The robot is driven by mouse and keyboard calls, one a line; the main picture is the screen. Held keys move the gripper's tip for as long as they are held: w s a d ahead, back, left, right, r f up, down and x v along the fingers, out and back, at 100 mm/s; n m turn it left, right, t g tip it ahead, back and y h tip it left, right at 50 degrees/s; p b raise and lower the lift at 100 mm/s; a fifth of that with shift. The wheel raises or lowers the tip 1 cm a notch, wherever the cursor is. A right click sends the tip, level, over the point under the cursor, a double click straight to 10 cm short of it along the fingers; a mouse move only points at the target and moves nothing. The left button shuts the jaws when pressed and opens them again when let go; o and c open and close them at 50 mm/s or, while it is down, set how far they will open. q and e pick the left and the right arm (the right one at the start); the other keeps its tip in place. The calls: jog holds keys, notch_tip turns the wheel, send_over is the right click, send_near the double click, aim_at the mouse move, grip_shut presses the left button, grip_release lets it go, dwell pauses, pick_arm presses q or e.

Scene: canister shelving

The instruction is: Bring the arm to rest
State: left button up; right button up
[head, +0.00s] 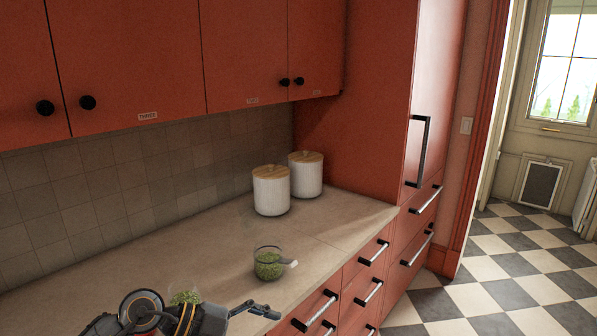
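One dark grey arm of mine shows at the bottom left of the head view, over the front of the counter. It appears to be my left arm, with its gripper (262,310) pointing right near the counter's front edge. I cannot tell whether its fingers are open or shut, and I see nothing clearly held in it. My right gripper is not in view.
The beige counter (170,255) holds two white canisters with wooden lids (271,190) (306,174) and a glass cup of green bits (268,263). More green material (185,297) shows behind my arm. Red cabinets (130,60) hang above. Checkered floor (500,280) lies open at right.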

pick_arm(q)
jog(key=d+r+t+h, duration=0.3)
jog(key=d+r+h, duration=0.2)
jog(key=r, duration=0.2)
jog(key=w+a+r+n+t+y, duration=0.2)
jog(key=a+r+n+t, duration=0.35)
jog(key=n+t, duration=0.55)
jog(key=s+a+f+n+y, duration=0.2)
jog(key=a+f+n+y, duration=0.9)
jog(key=a+f+y, duration=0.3)
jog(key=s+f+m+g+y, duration=0.1)
jog(key=s+f+g, duration=0.5)
jog(key=s+f, duration=0.5)
jog(key=s+f+g, duration=0.6)
jog(key=s+f, duration=0.2)
jog(key=s, duration=0.5)
notch_tip(320, 180, down, 26)
jog(key=s+g, duration=0.1)
jog(key=g, duration=0.1)
jog(key=s+a+f, duration=0.3)
jog(key=s+f, duration=1.3)
jog(key=s, duration=0.1)
jog(key=shift+f+g, duration=0.15)
jog(key=shift+g, duration=0.25)
